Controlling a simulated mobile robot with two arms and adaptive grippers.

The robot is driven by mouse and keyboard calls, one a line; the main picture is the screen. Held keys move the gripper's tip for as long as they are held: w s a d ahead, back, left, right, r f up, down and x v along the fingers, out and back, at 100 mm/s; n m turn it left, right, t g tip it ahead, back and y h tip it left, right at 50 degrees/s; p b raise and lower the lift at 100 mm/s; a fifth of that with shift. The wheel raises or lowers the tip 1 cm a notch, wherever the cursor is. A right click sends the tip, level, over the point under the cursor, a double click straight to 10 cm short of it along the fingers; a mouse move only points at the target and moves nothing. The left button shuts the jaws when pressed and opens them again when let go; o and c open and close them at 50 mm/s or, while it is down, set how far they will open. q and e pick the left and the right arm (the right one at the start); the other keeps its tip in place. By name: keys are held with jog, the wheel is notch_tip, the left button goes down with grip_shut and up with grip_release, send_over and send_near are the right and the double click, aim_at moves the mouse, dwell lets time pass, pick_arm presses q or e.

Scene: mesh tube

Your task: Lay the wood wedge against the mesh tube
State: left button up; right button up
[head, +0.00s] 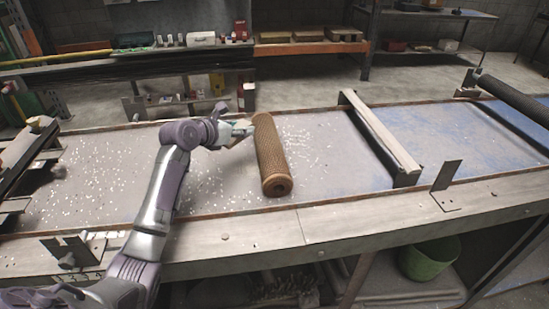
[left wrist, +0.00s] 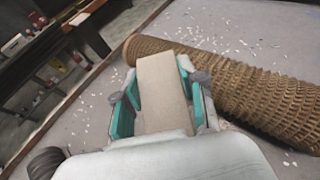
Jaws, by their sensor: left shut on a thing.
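The mesh tube (head: 272,158), a brown perforated cylinder, lies on the grey table surface near its middle, running from back to front. It also shows in the left wrist view (left wrist: 235,85), lying diagonally past the gripper. My left gripper (head: 243,128) is at the left side of the tube's far end. In the left wrist view its teal-padded fingers (left wrist: 163,95) are shut on the wood wedge (left wrist: 162,82), a pale tan block. The wedge's far end is close to the tube's side; whether they touch I cannot tell. The right gripper is not in view.
White flecks are scattered over the grey surface (head: 110,170). A raised crossbar (head: 380,135) stands to the right of the tube, with a blue surface (head: 450,140) beyond. Metal brackets (head: 75,250) stand on the front edge. Free room lies between tube and crossbar.

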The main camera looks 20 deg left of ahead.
pick_arm(q)
send_over(241, 159)
notch_tip(241, 159, down, 5)
jog(key=shift+s+d+f, duration=0.1)
jog(key=shift+s+f, duration=0.05)
jog(key=shift+f, duration=2.15)
jog(key=shift+f, duration=0.1)
jog(key=o, duration=0.9)
jog(key=shift+c, duration=0.2)
